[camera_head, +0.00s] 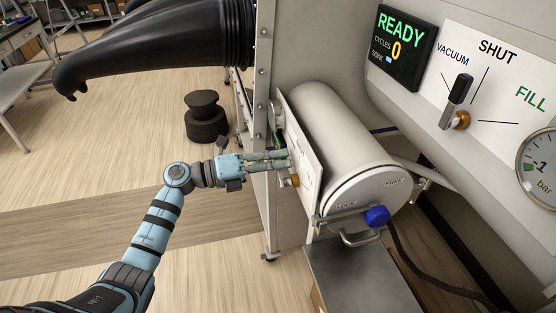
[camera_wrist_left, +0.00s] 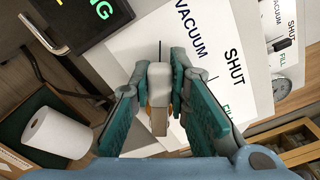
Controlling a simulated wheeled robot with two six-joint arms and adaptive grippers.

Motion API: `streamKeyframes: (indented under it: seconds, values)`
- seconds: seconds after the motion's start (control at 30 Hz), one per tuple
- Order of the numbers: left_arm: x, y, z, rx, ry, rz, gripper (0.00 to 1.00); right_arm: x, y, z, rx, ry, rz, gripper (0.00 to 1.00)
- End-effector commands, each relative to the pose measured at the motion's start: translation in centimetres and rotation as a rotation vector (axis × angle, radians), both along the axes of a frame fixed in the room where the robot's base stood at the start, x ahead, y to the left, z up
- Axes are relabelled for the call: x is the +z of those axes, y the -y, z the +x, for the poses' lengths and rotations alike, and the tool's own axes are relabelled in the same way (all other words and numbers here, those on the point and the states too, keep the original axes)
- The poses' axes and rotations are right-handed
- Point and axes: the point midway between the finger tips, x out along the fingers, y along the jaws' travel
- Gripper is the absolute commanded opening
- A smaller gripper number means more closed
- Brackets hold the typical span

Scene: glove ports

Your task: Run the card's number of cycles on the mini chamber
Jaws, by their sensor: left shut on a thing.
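That lever stands on a white plate (camera_wrist_left: 205,40) marked VACUUM, SHUT and FILL. I cannot tell which mark it points to. A dark display (camera_wrist_left: 95,12) beside it shows the green letters NG, the rest cut off. Another display (camera_head: 402,45) reads READY, CYCLES 0. No card is seen. My right gripper is out of view.
A second valve with a black lever (camera_head: 461,92) and a gauge (camera_head: 540,170) are on the right panel. The chamber's door has a blue knob (camera_head: 377,216). Black gloves (camera_head: 160,45) stick out at upper left. A white roll (camera_wrist_left: 58,132) lies left.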

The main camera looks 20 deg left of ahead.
Motion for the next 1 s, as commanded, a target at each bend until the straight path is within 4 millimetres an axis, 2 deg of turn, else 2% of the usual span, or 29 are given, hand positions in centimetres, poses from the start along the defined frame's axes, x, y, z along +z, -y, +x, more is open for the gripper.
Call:
streamKeyframes:
  seconds: [0.27, 0.3, 0.4, 0.77, 0.87, 1.0]
  values:
    - [0.1, 0.0, 0.1, 0.003, 0.002, -0.002, 0.0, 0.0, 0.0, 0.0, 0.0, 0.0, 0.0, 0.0]
    - [0.1, 0.0, 0.1, 0.002, 0.001, -0.002, 0.22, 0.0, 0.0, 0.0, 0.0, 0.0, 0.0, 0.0]
    - [0.1, 0.0, 0.1, 0.001, 0.001, -0.002, 0.37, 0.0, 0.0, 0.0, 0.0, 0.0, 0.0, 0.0]
    - [-0.1, -0.6, -0.3, 0.003, 0.0, 0.004, 0.37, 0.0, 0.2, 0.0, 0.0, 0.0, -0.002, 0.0]
    - [-0.2, -2.1, -1.2, 0.002, -0.001, 0.005, 0.37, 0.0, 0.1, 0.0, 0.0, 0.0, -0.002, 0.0]
    - [-0.2, -5.5, -3.3, 0.004, -0.004, 0.008, 0.37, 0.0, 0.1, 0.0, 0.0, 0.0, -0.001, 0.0]
